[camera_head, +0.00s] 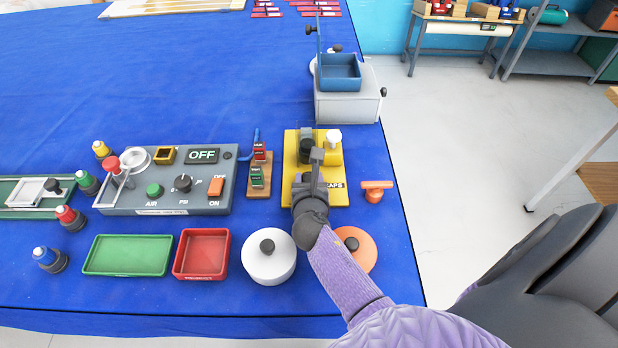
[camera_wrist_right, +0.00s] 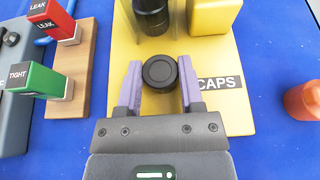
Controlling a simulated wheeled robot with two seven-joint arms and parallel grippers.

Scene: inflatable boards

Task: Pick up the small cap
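The small cap (camera_wrist_right: 160,73) is round and black, seen from above in the right wrist view. It is at the yellow board labelled CAPS (camera_wrist_right: 225,115). My right gripper (camera_wrist_right: 160,85) has its two purple fingers apart, one on each side of the cap. A gap shows on both sides, so the fingers do not seem to touch it. In the head view my right gripper (camera_head: 314,172) is over the yellow board (camera_head: 335,188) and hides the small cap. A larger black cap (camera_wrist_right: 152,15) stands farther back on the board. My left gripper is not in view.
Left of the board is a wooden stand (camera_head: 259,190) with red and green tags. An orange handle-shaped piece (camera_head: 376,190) lies to the right. A white lidded pot (camera_head: 269,258) and an orange one (camera_head: 358,250) are in front. A grey control panel (camera_head: 140,199) stands farther left.

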